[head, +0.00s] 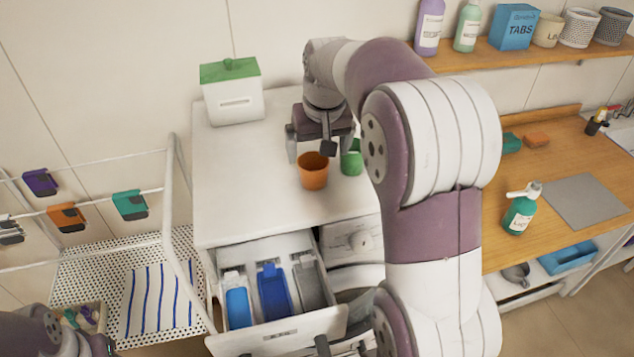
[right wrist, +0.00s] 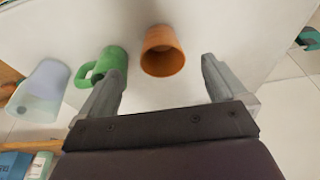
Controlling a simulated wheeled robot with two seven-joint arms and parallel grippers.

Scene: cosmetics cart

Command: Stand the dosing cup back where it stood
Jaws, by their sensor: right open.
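An orange cup (head: 313,171) stands upright on the white cabinet top. A green mug (head: 352,160) stands just right of it, partly hidden by my right arm. My right gripper (head: 319,151) is open and empty, just behind and above the orange cup. In the right wrist view, the orange cup (right wrist: 162,52) lies beyond and between the spread fingers, apart from both. The green mug (right wrist: 108,66) is by the left finger, and a translucent bluish cup (right wrist: 40,92) is farther left. I cannot tell which one is the dosing cup. Part of my left arm shows at bottom left, its fingers unseen.
A white box with a green lid (head: 231,95) stands at the back left of the cabinet. An open drawer (head: 280,338) with blue and grey compartments juts out in front. The cabinet top's left half is clear. A wooden counter (head: 548,160) is at right.

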